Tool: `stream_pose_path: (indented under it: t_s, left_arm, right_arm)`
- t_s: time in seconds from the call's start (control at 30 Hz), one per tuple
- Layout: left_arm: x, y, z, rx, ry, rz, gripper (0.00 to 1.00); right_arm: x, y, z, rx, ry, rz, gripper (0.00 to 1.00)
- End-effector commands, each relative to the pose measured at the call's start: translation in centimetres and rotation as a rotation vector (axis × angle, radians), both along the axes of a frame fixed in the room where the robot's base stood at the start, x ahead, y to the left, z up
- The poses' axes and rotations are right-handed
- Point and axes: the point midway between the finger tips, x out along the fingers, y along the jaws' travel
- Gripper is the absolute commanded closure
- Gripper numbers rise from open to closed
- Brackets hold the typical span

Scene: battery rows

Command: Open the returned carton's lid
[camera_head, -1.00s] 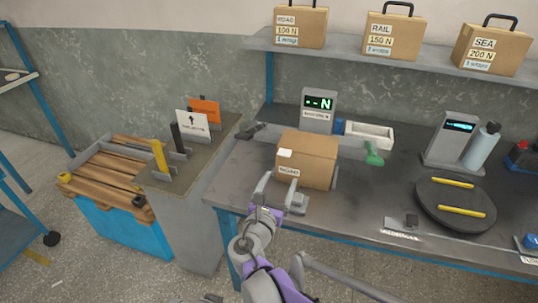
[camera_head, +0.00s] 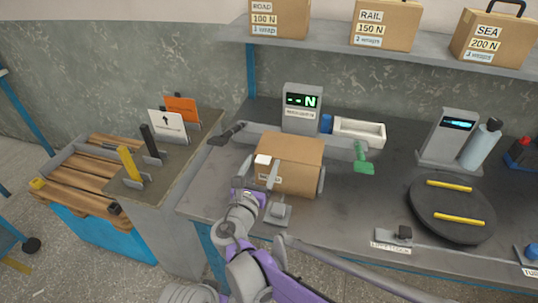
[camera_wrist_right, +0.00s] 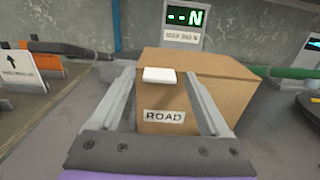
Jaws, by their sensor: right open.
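The brown carton (camera_head: 291,163) sits closed on the grey bench, between low grey clamps at its sides. A white tab (camera_head: 263,160) lies at its top front edge, and it also shows in the right wrist view (camera_wrist_right: 159,75). The carton's front (camera_wrist_right: 200,95) bears a ROAD label (camera_wrist_right: 165,116). My right gripper (camera_head: 257,176) is open in front of the carton's left part. In the right wrist view its fingers (camera_wrist_right: 157,78) are spread on both sides of the tab and label; contact cannot be told. My left gripper is not in view.
Behind the carton stands a display (camera_head: 302,108). A round black turntable (camera_head: 451,205) with yellow bars lies further right. A shelf (camera_head: 400,55) holds cartons above.

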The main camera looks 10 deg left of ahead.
Motion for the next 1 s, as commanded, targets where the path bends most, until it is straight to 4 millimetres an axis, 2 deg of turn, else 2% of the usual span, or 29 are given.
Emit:
stream_pose_path:
  t_s: [0.33,0.77,0.8,1.0]
  left_arm:
    - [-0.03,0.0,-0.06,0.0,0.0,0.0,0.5]
    - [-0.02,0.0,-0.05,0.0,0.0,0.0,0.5]
    - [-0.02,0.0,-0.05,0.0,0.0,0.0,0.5]
    - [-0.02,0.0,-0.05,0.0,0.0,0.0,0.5]
  right_arm:
    - [-0.05,0.15,0.02,0.0,0.0,0.001,0.2]
    - [-0.04,0.14,0.01,0.0,0.0,0.001,0.97]
    - [-0.04,0.14,0.01,0.0,0.0,0.001,1.0]
    - [-0.03,0.14,0.02,0.0,0.0,0.001,1.0]
